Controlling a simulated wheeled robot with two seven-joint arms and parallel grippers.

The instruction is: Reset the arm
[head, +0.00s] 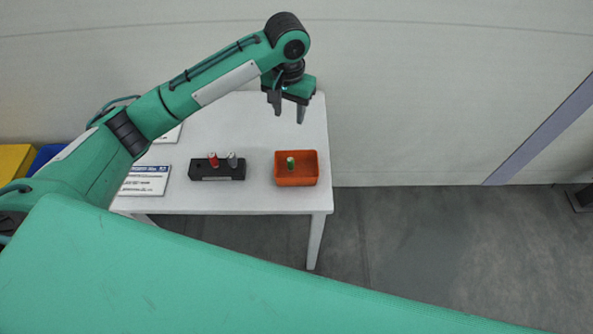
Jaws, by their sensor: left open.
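My left arm comes in from the left and reaches over a white table (255,192). Its gripper (288,112) is open and empty, pointing down above the back right part of the table. An orange bin (297,181) stands below it, nearer the front, with a green cylindrical piece (290,163) in it. A black holder (217,174) to the left of the bin carries a red piece (213,160) and a grey piece (232,160). My right gripper is not in view.
A printed sheet (146,180) lies at the table's left. Yellow (14,160) and blue (46,155) objects stand farther left. A pale wall (430,90) rises behind the table.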

